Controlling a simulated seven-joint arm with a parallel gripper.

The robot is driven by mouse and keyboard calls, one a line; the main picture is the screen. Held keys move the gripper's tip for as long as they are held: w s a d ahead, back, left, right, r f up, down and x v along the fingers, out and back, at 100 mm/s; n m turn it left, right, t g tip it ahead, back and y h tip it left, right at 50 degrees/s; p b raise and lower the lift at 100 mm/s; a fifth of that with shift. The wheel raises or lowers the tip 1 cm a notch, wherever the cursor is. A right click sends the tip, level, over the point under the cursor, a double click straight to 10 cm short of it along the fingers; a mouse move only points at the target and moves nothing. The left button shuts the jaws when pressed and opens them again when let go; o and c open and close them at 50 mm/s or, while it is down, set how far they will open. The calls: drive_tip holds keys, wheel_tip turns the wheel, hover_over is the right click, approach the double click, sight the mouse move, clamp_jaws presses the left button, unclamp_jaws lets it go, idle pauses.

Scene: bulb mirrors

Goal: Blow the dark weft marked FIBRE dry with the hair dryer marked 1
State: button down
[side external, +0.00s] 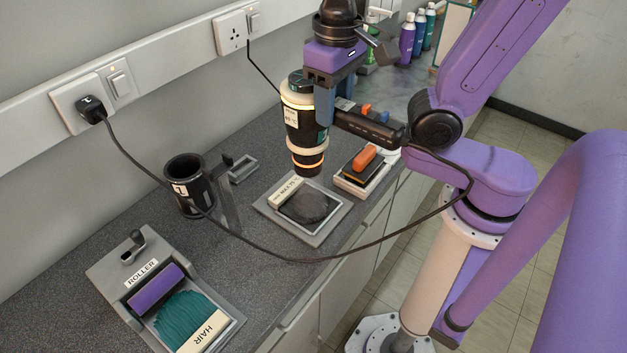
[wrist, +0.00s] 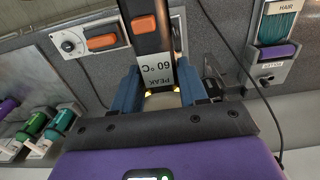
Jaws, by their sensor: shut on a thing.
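My gripper (side external: 325,98) is shut on the black hair dryer (side external: 304,128) with cream bands. The dryer hangs upright with its nozzle down, and an orange ring glows near the nozzle. Its handle, with orange and blue switches, points right. A cable runs from it to the plug marked 1 (side external: 90,108). The dark weft (side external: 308,205) lies below the nozzle on a grey tray (side external: 327,228) with a cream label, clear of the dryer. In the wrist view the dryer (wrist: 150,42) shows a label reading PEAK 60 °C between my fingers (wrist: 160,90); the weft is hidden there.
The cable loops low across the counter front. A holder marked 1 (side external: 187,187) stands left. A tray marked ROLLER (side external: 110,268) holds a purple roller and teal HAIR weft. An orange-topped item (side external: 364,160) lies in a tray right of the weft. Several bottles stand at the back.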

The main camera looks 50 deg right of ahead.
idle(0.3)
drive_tip(key=shift+d, duration=0.95)
drive_tip(key=shift+a, duration=1.85)
drive_tip(key=shift+r, duration=0.1)
drive_tip(key=shift+r, duration=2.45)
